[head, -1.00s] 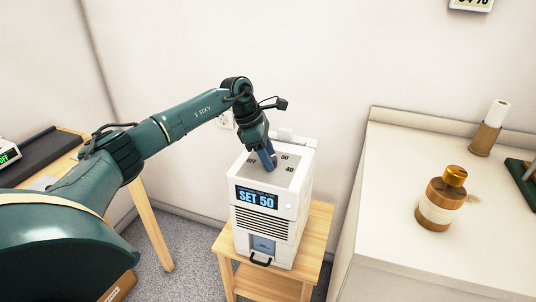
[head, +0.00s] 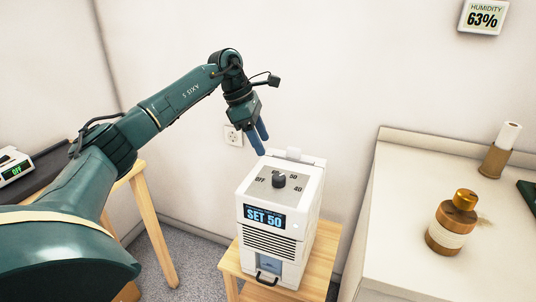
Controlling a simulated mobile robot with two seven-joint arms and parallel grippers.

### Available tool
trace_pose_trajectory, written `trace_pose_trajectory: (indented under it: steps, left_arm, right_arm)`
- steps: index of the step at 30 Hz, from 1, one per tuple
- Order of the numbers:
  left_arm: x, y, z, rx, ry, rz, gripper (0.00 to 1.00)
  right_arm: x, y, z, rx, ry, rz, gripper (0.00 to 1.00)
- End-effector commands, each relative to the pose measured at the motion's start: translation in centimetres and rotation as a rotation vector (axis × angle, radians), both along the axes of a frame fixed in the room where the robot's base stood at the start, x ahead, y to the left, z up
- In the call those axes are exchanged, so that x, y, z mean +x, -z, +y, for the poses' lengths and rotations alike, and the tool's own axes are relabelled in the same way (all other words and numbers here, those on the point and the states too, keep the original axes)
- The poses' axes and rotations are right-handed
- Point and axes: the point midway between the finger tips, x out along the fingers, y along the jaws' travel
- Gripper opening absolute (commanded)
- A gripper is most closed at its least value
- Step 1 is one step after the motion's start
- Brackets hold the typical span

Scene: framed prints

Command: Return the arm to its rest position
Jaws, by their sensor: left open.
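My left arm (head: 185,95) reaches in from the left, with its elbow bent and its forearm raised. My left gripper (head: 261,142) is open and empty, its blue fingers pointing down just above and behind the white machine (head: 270,228). The fingers are apart from the black dial knob (head: 279,181) on the machine's top. My right gripper is not in view.
The machine stands on a small wooden stool (head: 322,245). A white counter (head: 400,205) at the right holds a brown bottle (head: 453,222) and a paper roll (head: 499,150). A humidity display (head: 482,18) on the wall reads 63%. A wooden table (head: 150,222) stands at the left.

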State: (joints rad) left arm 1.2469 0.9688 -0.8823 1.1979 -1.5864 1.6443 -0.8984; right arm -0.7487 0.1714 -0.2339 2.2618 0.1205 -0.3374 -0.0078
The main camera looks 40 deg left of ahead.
Motion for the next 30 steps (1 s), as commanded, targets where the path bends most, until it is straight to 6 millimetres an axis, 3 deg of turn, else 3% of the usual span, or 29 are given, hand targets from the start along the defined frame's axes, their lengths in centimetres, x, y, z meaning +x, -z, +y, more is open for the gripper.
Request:
trace_pose_trajectory:
  steps: [6, 23, 26, 30]
  left_arm:
    - [-0.3, -1.6, 0.6, 0.000, 0.000, 0.001, 0.56]
    - [-0.3, -1.7, 0.6, 0.000, 0.000, 0.001, 0.56]
    - [-0.3, -2.9, 0.6, 0.000, 0.000, 0.000, 0.56]
    - [-0.3, -6.7, 0.6, 0.000, 0.000, 0.000, 0.56]
  right_arm:
    - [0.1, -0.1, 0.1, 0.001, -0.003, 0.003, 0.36]
    - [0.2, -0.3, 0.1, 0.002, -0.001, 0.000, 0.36]
    - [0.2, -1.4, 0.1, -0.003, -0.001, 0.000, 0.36]
    - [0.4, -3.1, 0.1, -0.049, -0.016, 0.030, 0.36]
